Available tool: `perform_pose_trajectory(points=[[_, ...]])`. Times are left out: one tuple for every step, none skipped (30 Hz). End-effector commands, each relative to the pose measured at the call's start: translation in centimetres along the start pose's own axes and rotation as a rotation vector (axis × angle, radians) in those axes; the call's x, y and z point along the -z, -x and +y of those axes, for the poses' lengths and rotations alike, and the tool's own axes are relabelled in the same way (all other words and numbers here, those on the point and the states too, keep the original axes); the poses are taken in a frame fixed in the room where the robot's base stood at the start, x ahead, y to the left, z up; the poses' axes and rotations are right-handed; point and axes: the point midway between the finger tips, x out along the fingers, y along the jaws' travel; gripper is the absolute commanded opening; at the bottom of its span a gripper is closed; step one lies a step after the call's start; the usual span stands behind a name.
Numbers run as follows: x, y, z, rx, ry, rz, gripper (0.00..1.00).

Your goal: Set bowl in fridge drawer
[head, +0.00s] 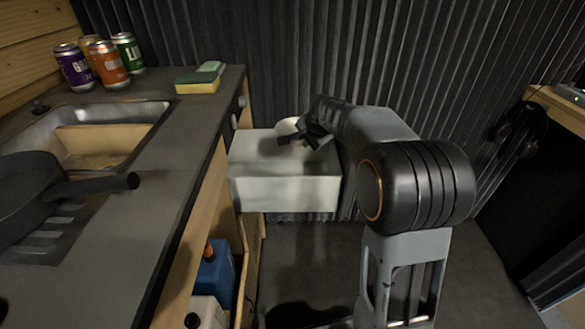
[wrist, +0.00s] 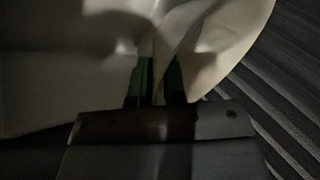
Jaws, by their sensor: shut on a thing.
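The bowl is cream-white; a small part of it (head: 288,126) shows in the head view behind my gripper (head: 312,138). In the wrist view, the bowl (wrist: 232,35) fills the upper part and its wall lies between the two fingers of my gripper (wrist: 154,75). My gripper is shut on the bowl. The fridge drawer (head: 285,192) is a white, open box pulled out at the end of the counter. The bowl is at the drawer's far right part. I cannot tell whether the bowl touches the drawer floor.
The counter (head: 150,200) runs along the left, with a sink (head: 95,130), a dark pan (head: 30,185), several cans (head: 108,65) and sponges (head: 200,80). Bottles (head: 213,275) stand below. A ribbed dark wall (head: 330,50) rises close behind the drawer.

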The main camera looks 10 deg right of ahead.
Motion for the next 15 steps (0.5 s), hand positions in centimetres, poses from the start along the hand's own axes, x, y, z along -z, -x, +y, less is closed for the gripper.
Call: perform_pose_trajectory(points=[[-0.2,-0.9,0.6,0.0,-0.001,0.0,0.0],[-0.3,-1.3,0.9,-0.001,-0.001,0.0,0.0],[-0.5,-1.9,1.3,-0.001,-0.001,0.0,0.0],[-0.5,-2.2,1.6,-0.001,0.0,0.0,0.0],[-0.6,-2.6,1.8,-0.001,0.0,0.0,0.0],[-0.7,-2.9,1.9,0.0,0.0,0.0,0.0],[-0.7,-3.0,2.0,0.0,0.0,0.0,0.0],[-0.7,-3.1,2.1,0.0,0.0,0.0,0.0],[-0.8,-3.3,2.2,0.0,0.0,0.0,0.0],[-0.8,-3.4,2.3,0.001,0.0,0.0,0.0],[-0.8,-3.6,2.5,0.0,0.0,0.0,0.0],[-0.9,-4.0,2.8,0.0,-0.001,0.0,0.0],[-1.0,-4.4,3.0,0.0,-0.001,0.0,0.0],[-1.1,-4.8,3.3,-0.001,-0.001,-0.001,0.0],[-1.3,-5.3,3.7,-0.002,-0.001,-0.001,0.0]])
